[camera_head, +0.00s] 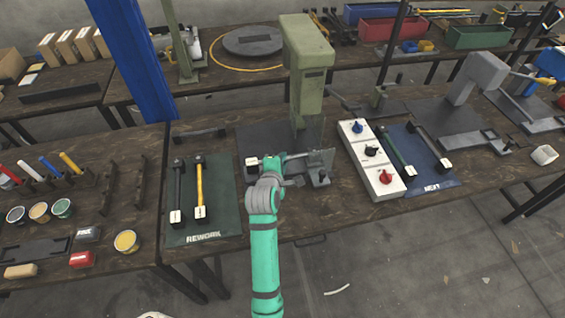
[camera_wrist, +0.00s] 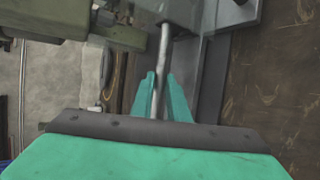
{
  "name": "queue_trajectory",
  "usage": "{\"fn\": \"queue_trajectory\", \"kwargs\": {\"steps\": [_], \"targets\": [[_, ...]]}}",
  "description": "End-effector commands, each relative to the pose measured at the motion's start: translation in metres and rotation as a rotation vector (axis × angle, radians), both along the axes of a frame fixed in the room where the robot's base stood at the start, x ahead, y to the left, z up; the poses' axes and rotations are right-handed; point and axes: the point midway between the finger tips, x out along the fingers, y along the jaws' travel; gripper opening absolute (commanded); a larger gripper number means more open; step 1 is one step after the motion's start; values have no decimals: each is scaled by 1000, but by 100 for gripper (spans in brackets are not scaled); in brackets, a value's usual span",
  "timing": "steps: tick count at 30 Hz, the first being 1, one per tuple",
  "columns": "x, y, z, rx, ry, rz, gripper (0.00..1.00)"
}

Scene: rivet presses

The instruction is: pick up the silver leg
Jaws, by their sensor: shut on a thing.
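The silver leg (camera_wrist: 164,62) is a thin grey rod that runs between my two teal fingertips in the wrist view. My gripper (camera_wrist: 160,88) is shut on it. In the head view my gripper (camera_head: 272,168) is at the front of the green rivet press (camera_head: 308,75). The silver leg (camera_head: 296,156) shows there as a short light rod toward the press's grey fixture (camera_head: 320,168). A white block (camera_head: 252,161) shows just left of my gripper. My gripper hides part of the leg, and I cannot tell whether its far end touches the fixture.
The green REWORK mat (camera_head: 212,222) on the left holds a black leg (camera_head: 178,190) and a yellow leg (camera_head: 199,185). A white button box (camera_head: 372,165) stands right of the press. The NEXT mat (camera_head: 432,177) beyond holds two dark legs. A blue post (camera_head: 138,60) rises at the back left.

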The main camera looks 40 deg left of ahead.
Motion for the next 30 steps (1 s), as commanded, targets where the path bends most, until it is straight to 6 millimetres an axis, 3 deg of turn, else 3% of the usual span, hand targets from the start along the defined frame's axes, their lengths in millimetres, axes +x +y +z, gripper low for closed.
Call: {"fn": "queue_trajectory", "kwargs": {"steps": [5, 19, 24, 30], "targets": [[0, 1, 28, 5, -4, 1, 0], [1, 0, 140, 4, -6, 1, 0], [0, 1, 161, 2, -3, 1, 0], [0, 0, 171, 0, -1, 0, 0]]}}
